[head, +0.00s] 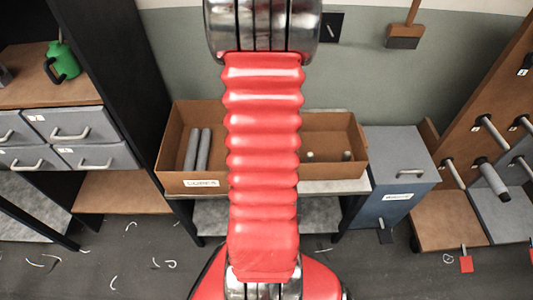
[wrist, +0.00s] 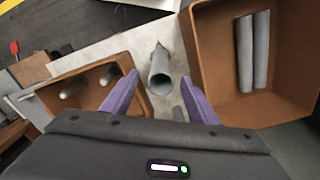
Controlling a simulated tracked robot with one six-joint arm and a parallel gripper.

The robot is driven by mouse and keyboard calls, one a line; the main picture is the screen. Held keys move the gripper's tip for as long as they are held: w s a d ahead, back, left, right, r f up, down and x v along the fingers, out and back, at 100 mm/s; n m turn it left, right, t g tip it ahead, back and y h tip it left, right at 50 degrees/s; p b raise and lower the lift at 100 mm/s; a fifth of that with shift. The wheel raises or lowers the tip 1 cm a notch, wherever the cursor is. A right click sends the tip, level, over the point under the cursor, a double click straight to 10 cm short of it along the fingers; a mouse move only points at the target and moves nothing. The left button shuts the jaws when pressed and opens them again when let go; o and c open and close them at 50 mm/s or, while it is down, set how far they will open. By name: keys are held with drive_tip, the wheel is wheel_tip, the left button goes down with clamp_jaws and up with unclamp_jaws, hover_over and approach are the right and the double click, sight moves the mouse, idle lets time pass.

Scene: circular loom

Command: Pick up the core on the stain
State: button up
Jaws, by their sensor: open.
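My gripper (wrist: 160,76) is open, with one purple finger on each side of the core in the picture. Whether the fingers are level with it or above it I cannot tell; neither appears to touch it. In the head view my red arm hides the gripper and this core.
A brown box (head: 188,186) labelled for cores holds two grey cores (head: 197,149). Another brown box (head: 366,155) holds two short pale-ended pieces. A blue-grey bin (head: 405,160) and a pegged rack (head: 480,90) stand to the right. Pale scraps litter the floor.

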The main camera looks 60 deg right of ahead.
drive_tip(key=shift+f, duration=1.8)
drive_tip(key=shift+w+d+f, duration=0.1)
drive_tip(key=shift+f, duration=1.2)
drive_tip(key=shift+w+f, duration=0.1)
drive_tip(key=shift+f, duration=1.15)
drive_tip(key=shift+c, duration=0.6)
drive_tip(key=c, duration=1.1)
